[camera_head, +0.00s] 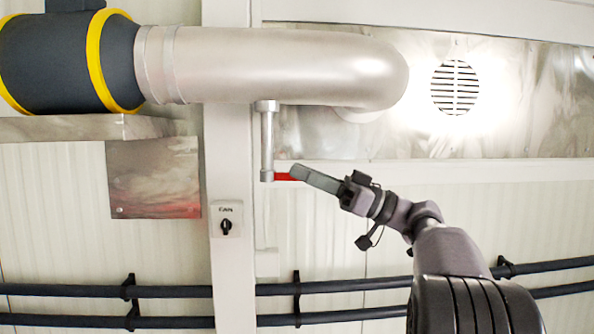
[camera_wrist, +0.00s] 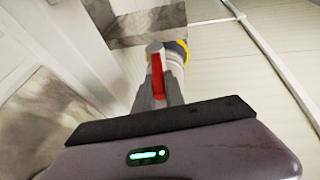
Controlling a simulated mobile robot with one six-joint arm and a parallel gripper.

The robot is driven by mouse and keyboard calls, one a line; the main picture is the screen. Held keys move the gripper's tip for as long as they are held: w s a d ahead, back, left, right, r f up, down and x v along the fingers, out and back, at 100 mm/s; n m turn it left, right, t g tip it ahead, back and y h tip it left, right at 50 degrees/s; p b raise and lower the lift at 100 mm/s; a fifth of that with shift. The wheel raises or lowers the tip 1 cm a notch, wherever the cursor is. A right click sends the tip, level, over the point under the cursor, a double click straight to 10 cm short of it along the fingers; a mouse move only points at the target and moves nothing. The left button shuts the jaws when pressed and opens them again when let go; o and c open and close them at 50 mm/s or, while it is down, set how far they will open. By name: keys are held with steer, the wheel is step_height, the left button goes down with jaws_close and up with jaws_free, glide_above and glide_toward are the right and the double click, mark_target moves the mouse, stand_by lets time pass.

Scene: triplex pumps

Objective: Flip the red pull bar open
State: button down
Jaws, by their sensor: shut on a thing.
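The red pull bar (camera_head: 283,177) sticks out to the right from the lower end of a thin grey vertical pipe (camera_head: 267,145), under the large silver duct. My gripper (camera_head: 299,174) reaches it from the right, and its fingers are shut on the bar's outer end. In the wrist view the red bar (camera_wrist: 157,76) lies between my two grey fingertips (camera_wrist: 157,92), with the grey pipe end just beyond it. The fingers hide the bar's outer end in the head view.
The silver duct (camera_head: 290,65) runs overhead and bends into the wall. A switch labelled FAN (camera_head: 227,219) is on the white post to the left. Dark pipes (camera_head: 70,290) run along the wall below. The wall area under the bar is mostly clear.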

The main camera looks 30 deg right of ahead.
steer(key=shift+r, duration=0.15)
stand_by(0.3)
steer(key=c, duration=1.4)
jaws_free()
steer(key=shift+w+a, duration=0.1)
steer(key=shift+w, duration=0.15)
steer(key=b+v, duration=0.6)
steer(key=v, duration=1.1)
steer(key=shift+d, duration=0.3)
steer(key=shift+a+b, duration=0.15)
steer(key=shift+b, duration=0.2)
